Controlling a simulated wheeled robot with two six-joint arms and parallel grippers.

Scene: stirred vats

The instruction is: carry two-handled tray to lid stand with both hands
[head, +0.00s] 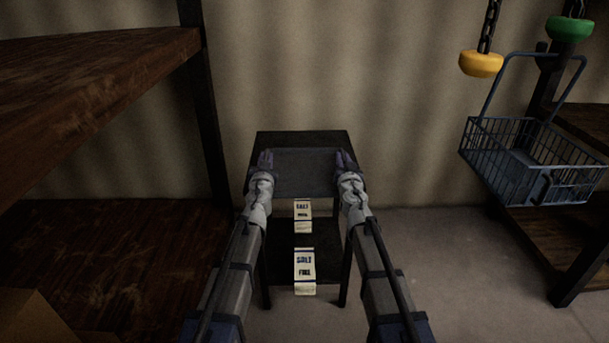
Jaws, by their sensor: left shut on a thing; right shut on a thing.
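A dark grey two-handled tray (304,173) is held level or nearly so between my two grippers, and it looks empty. My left gripper (265,161) is shut on the tray's left side. My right gripper (344,161) is shut on its right side. The handles are hidden by the fingers. The dark stand (301,138), seemingly the lid stand, is straight ahead against the wall. The tray overlaps its top in the picture; I cannot tell whether it touches it.
Two pale salt packets (303,209) (304,262) show between my forearms, seemingly on the stand's lower shelf (276,262). Wooden shelving (105,235) stands left. A blue wire basket (530,165), a yellow hanging control (481,64) and a green one (569,28) are at right.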

